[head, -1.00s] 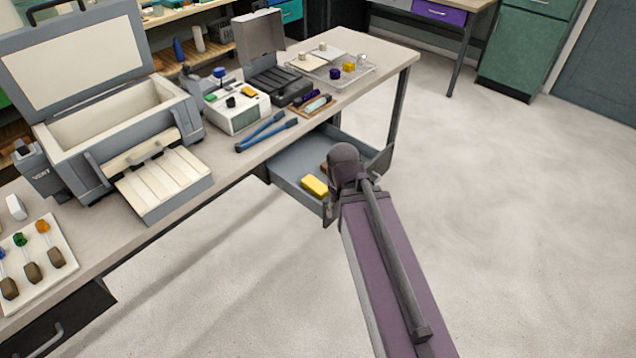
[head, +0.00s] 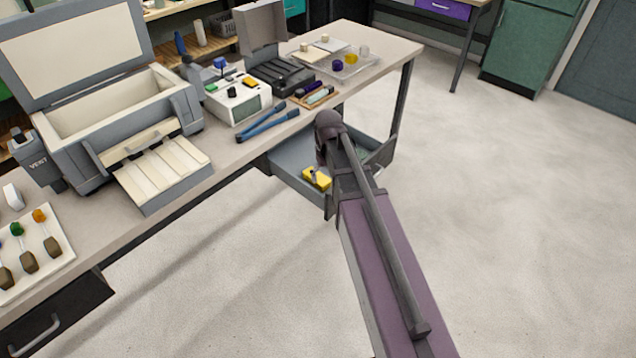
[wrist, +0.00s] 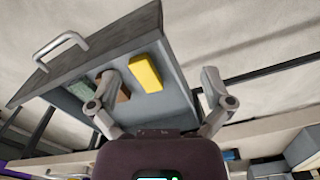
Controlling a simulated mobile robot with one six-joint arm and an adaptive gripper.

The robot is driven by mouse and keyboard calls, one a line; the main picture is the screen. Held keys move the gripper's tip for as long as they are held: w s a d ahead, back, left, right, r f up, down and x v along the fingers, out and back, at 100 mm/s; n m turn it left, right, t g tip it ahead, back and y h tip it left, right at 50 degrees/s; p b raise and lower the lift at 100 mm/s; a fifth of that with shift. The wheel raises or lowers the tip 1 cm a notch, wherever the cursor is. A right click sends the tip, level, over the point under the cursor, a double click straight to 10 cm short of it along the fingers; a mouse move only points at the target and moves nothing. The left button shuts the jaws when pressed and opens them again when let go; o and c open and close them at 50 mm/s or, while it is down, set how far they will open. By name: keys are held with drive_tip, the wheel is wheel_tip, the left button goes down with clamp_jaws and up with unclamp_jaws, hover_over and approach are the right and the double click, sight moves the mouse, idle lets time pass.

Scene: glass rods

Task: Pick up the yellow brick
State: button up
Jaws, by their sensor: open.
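The yellow brick (head: 317,179) lies in an open grey drawer (head: 290,165) under the workbench. In the wrist view the yellow brick (wrist: 146,73) lies between the lines of my two fingers, nearer the left one. My gripper (wrist: 158,90) is open and empty, its fingers spread wide above the drawer. In the head view my arm hides most of my gripper, and a grey fingertip shows over the brick. I cannot tell the height of the fingers above the brick.
A brown block (wrist: 122,93) and a green piece (wrist: 84,90) lie beside the brick in the drawer, partly behind my left finger. The drawer walls stand around them. The workbench (head: 215,150) above carries blue tongs (head: 268,124) near its edge.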

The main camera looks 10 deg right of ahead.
drive_tip(key=w+f+n+b, duration=0.1)
drive_tip(key=w+f+n, duration=0.1)
drive_tip(key=w, duration=0.6)
drive_tip(key=w+f+n+b, duration=0.1)
drive_tip(key=w+b, duration=0.1)
drive_tip(key=w, duration=0.6)
drive_tip(key=shift+w+f+n, duration=0.4)
drive_tip(key=shift+f, duration=0.1)
wheel_tip(320, 180, down, 8)
drive_tip(key=b, duration=0.8)
drive_tip(key=shift+f+b, duration=0.2)
drive_tip(key=shift+b, duration=0.15)
drive_tip(key=shift+s+f, duration=0.1)
drive_tip(key=shift+s+d+f+b, duration=0.1)
drive_tip(key=shift+s+f+b, duration=0.05)
drive_tip(key=shift+f+b, duration=2.45)
drive_tip(key=shift+r, duration=0.1)
drive_tip(key=c, duration=1.2)
